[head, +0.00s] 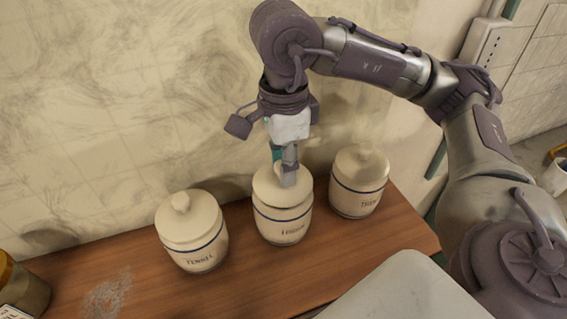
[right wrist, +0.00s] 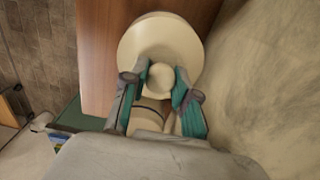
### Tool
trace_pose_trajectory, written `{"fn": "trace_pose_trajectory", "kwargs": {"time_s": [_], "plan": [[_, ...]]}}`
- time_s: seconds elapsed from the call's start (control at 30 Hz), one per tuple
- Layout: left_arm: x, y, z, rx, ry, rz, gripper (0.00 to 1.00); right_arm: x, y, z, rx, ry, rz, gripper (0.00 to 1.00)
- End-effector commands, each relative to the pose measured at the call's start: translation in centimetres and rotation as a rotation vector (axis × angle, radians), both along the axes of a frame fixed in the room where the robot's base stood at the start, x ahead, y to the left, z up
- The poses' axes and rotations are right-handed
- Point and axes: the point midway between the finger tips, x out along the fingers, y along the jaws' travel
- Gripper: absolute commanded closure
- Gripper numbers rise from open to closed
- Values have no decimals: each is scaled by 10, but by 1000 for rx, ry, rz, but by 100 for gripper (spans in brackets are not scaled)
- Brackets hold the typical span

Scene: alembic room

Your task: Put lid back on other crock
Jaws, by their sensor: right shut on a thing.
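Three cream crocks with blue bands stand in a row. The middle crock (head: 285,222) has a cream lid (head: 264,186) at its top. I cannot tell whether that lid is fully seated. My right gripper (head: 287,176) comes down from above and is shut on the lid's knob. In the right wrist view its teal-padded fingers (right wrist: 159,90) sit on both sides of the round knob (right wrist: 160,77), with the pale lid (right wrist: 158,40) around it. The left crock (head: 197,252) and the right crock (head: 357,200) both have lids on. My left gripper is not in view.
The crocks stand on a narrow wooden top (head: 135,285) against a pale marbled wall (head: 120,90). A dark jar (head: 24,290) with a yellowish lid is at the far left. A pale rounded surface (head: 405,290) is at the front right. Bare wood lies between the jar and the left crock.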

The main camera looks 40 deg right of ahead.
Motion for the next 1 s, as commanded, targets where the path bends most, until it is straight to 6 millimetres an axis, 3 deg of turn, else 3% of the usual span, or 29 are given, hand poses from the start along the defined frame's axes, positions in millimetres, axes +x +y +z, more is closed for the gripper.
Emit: {"fn": "trace_pose_trajectory", "kwargs": {"time_s": [1.0], "plan": [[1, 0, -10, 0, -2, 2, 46, 0, 0, -6, 1, 0, 0, 100]]}}
